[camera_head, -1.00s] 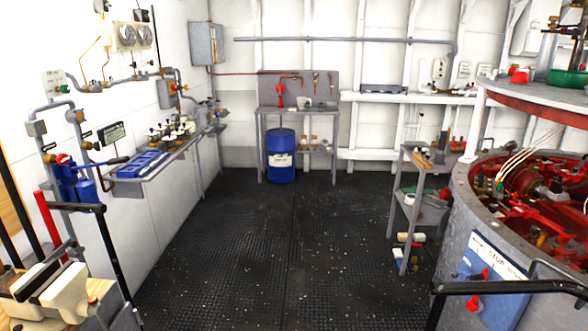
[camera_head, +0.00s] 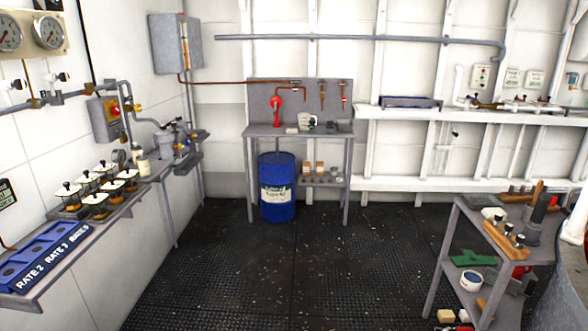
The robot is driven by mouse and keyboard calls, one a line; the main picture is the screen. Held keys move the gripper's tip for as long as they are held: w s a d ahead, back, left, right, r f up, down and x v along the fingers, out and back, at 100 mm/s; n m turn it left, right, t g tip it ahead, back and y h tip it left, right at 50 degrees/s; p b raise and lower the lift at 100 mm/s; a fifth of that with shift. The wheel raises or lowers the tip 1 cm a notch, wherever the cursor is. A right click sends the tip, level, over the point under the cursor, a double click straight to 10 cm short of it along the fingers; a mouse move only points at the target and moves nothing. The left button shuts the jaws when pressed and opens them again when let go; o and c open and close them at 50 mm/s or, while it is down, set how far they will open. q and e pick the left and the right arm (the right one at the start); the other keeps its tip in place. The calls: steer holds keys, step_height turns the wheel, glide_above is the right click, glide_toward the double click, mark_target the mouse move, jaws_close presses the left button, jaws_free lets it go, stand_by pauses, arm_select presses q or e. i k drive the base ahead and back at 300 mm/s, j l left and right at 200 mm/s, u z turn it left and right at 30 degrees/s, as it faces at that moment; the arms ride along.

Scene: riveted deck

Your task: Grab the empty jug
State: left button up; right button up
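A small pale jug-like vessel (camera_head: 307,120) stands on the grey workbench (camera_head: 262,130) at the back wall. It is too small to tell whether it is empty. Small dark items stand just to its right on the bench top. Neither of my grippers shows in the head view.
A blue drum (camera_head: 277,200) stands under the bench's left part. A grey cart (camera_head: 462,222) with tools stands at the right. A wall shelf (camera_head: 112,215) with blue bins (camera_head: 45,254) and jars runs along the left. The dark floor (camera_head: 290,280) between is clear.

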mark_target(303, 119)
steer(key=i, duration=3.45)
steer(key=i+j, duration=0.1)
steer(key=i, duration=1.6)
steer(key=i+z, duration=0.25)
steer(key=i, duration=0.2)
steer(key=i+j+z, duration=0.25)
steer(key=i, duration=0.15)
steer(key=i+j+z, duration=0.1)
steer(key=i+z, duration=0.15)
steer(key=i, duration=0.2)
